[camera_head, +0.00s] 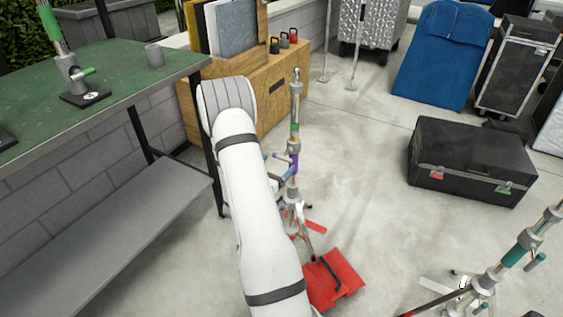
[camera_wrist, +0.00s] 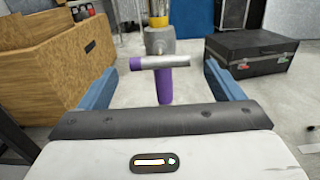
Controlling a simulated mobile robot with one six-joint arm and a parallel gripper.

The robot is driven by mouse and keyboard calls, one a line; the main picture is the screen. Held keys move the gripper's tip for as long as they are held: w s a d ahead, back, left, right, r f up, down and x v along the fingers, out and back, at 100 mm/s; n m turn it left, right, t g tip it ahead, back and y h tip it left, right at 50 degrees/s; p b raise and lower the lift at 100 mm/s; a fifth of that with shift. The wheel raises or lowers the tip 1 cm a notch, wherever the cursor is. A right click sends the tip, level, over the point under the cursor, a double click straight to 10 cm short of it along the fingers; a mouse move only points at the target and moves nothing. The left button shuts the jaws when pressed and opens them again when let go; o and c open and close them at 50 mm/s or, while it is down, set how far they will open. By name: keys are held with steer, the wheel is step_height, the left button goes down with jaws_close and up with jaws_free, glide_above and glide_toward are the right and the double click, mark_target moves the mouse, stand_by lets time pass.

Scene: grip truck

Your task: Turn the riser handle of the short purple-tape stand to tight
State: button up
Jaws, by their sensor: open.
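The short purple-tape stand (camera_head: 294,125) stands upright on the floor beyond my arm, with purple tape around its middle. In the wrist view its purple-taped tube (camera_wrist: 165,90) rises between my fingers. The riser handle (camera_wrist: 163,62) is a grey crossbar with a purple end on the left, lying roughly level across the tube. My gripper (camera_wrist: 160,72) is open, with one blue finger on each side of the handle and a visible gap on both sides. In the head view my arm hides most of the gripper, and blue finger parts show beside the stand.
A red bag (camera_head: 340,284) lies by the stand's legs. A green-topped table (camera_head: 110,75) is at the left, with a wooden box (camera_head: 255,95) behind. A black case (camera_head: 470,160) sits at the right. Another stand (camera_head: 515,255) is at the lower right.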

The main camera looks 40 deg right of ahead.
mark_target(281, 160)
steer(key=shift+b+x, duration=0.4)
steer(key=shift+x, duration=1.95)
steer(key=c, duration=0.9)
steer(key=shift+a, duration=0.1)
steer(key=shift+c, duration=0.5)
